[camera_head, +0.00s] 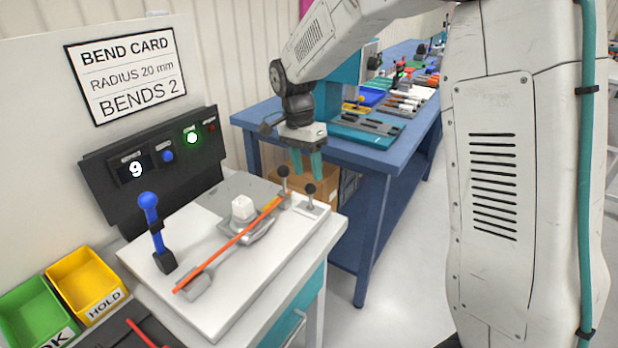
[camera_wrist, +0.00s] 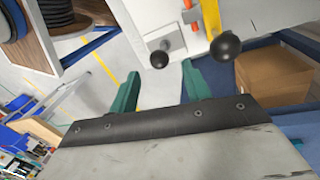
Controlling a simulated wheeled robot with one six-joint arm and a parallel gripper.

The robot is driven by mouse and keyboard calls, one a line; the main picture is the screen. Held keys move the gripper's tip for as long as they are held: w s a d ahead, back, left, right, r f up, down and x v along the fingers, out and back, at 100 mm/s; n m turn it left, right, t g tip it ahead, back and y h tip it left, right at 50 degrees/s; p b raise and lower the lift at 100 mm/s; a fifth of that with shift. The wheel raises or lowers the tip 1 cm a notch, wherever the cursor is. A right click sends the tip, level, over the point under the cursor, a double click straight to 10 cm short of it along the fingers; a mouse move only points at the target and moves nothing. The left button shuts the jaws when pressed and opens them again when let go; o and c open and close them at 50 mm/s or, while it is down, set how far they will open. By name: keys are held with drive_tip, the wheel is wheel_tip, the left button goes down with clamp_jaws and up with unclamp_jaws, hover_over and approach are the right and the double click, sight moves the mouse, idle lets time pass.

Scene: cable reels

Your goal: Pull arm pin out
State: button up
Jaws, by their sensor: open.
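The bending fixture (camera_head: 225,302) has a white top with a long orange rod (camera_head: 240,236) lying across it. Two dark ball-topped pins stand at its far right corner. The taller pin (camera_head: 283,171) is beside the yellow bar (camera_wrist: 210,14); its ball (camera_wrist: 225,46) looks larger in the wrist view. The other pin (camera_head: 309,188) stands on a small grey plate; its ball (camera_wrist: 160,58) shows ahead of the gap between my fingers. No label shows which is the arm pin. My gripper (camera_head: 307,168) points down above this corner, teal fingers apart and empty.
A blue lever (camera_head: 152,222) stands at the fixture's left. Yellow (camera_head: 88,285) and green bins (camera_head: 32,312) sit at left. A blue bench (camera_head: 390,158) and cardboard box (camera_wrist: 277,80) stand nearby.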

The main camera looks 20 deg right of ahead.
drive_tip(key=r, duration=0.4)
drive_tip(key=shift+w+a, duration=0.2)
drive_tip(key=shift+w, duration=0.15)
drive_tip(key=s+d+r+n+t, duration=0.1)
drive_tip(key=s+n, duration=0.5)
drive_tip(key=s, duration=1)
drive_tip(key=s+d+r+n+t+y, duration=0.1)
drive_tip(key=s+n, duration=0.6)
drive_tip(key=s, duration=0.9)
drive_tip(key=shift+s+d+r+t, duration=0.25)
drive_tip(key=shift+d+r+t, duration=0.45)
drive_tip(key=shift+d+r, duration=0.45)
drive_tip(key=shift+a+r, duration=0.1)
